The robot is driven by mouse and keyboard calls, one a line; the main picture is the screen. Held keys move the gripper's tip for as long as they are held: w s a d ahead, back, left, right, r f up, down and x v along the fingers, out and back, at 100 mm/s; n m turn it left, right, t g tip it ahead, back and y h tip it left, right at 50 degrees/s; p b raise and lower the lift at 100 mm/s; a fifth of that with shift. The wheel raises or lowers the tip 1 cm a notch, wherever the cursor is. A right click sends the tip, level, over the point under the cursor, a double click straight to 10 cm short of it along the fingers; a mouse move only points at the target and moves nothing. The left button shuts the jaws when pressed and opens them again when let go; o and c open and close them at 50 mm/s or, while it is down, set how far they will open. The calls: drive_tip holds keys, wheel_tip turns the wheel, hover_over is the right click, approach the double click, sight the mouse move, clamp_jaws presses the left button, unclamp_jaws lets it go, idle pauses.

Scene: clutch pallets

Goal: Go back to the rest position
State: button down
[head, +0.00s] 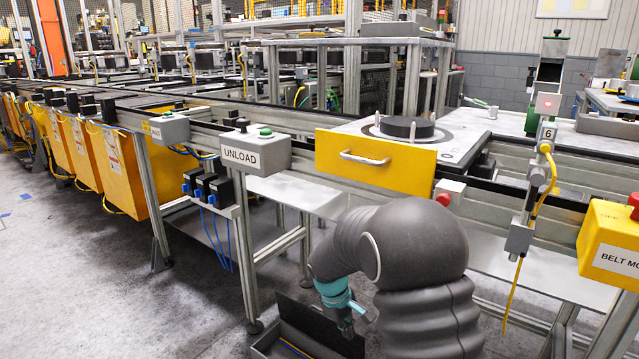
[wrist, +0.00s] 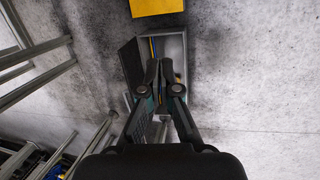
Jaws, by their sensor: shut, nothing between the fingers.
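My gripper (wrist: 159,68) points down in the wrist view with its two fingers together and nothing between them. In the head view my gripper is low in front of the conveyor frame, partly hidden by my own grey arm. Below it on the floor is an open grey box (wrist: 178,45) with a dark flap on its left side. The box also shows in the head view (head: 262,347), cut off by the bottom edge. I cannot tell how high the fingers are above the box.
The conveyor line stands behind my arm, with an UNLOAD button box (head: 249,152), a yellow drawer-like panel (head: 372,163) and a dark round part (head: 407,127) on a white pallet (head: 462,136). A yellow BELT box (head: 610,240) is at right.

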drive_tip(key=s+d+r+m+t+y, duration=0.1)
drive_tip(key=s+d+r+m, duration=0.2)
drive_tip(key=s+r, duration=0.4)
drive_tip(key=s+d+r+m+t+y, duration=0.1)
drive_tip(key=s+d+r+m+t, duration=0.1)
drive_tip(key=s+r, duration=0.5)
drive_tip(key=s+d+r+m+t+y, duration=0.1)
drive_tip(key=s+r, duration=0.7)
drive_tip(key=s, duration=0.8)
drive_tip(key=d+m+t, duration=0.1)
drive_tip(key=d+m, duration=0.1)
drive_tip(key=m, duration=0.1)
drive_tip(key=shift+d+m, duration=0.3)
drive_tip(key=shift+d, duration=0.1)
drive_tip(key=shift+s+d, duration=0.1)
